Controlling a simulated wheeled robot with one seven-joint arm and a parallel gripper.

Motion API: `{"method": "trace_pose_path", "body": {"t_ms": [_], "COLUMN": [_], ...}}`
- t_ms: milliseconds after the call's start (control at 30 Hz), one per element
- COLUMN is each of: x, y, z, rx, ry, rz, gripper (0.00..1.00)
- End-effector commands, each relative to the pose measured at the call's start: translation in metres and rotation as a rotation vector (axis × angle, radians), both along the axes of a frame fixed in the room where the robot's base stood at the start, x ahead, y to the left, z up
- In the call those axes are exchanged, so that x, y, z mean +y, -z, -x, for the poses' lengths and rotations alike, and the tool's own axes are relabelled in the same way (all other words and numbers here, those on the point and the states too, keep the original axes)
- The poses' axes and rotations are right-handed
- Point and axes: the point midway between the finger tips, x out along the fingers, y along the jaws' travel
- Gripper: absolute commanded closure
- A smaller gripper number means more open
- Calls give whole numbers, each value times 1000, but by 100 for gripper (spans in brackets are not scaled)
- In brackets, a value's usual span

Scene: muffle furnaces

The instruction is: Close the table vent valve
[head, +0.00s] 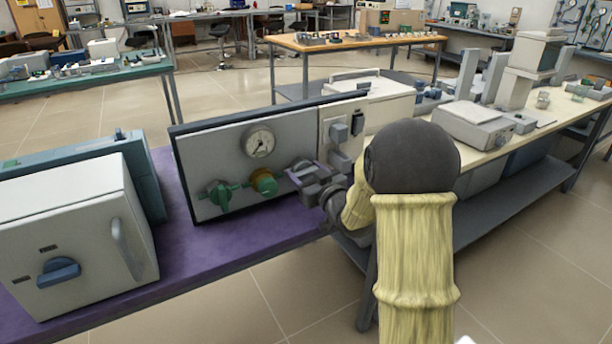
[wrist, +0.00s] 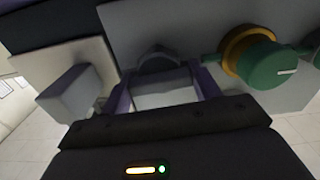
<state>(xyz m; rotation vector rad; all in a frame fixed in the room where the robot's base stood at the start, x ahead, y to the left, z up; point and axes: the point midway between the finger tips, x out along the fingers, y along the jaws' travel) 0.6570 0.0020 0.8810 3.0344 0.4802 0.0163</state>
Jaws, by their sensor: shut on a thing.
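A grey upright panel (head: 230,150) stands on the purple table top and carries a round gauge (head: 260,142). Below the gauge are a green cross-handled valve (head: 219,192) and a green knob with an orange collar (head: 263,181); that collared knob also shows in the wrist view (wrist: 258,60). My gripper (head: 306,178) is at the panel's right part, right of the collared knob. In the wrist view its two purple fingers (wrist: 163,90) are on either side of a grey knob (wrist: 160,66) and shut on it. No label shows which is the table vent valve.
A switch box (head: 340,128) with grey levers adjoins the panel's right edge, close to my gripper. A white furnace (head: 75,235) with a blue knob stands at the left. Bare purple table top (head: 190,255) lies in front of the panel.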

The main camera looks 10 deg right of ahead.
Motion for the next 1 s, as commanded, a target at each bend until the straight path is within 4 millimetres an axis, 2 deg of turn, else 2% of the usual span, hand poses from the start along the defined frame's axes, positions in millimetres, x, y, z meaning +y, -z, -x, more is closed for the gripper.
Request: {"method": "trace_pose_path", "body": {"t_ms": [367,1000], "x": [1,2], "y": [4,6], "z": [0,1], "rx": [-83,-271], "ry": [-1,-2], "rz": [247,826], "gripper": [61,61]}}
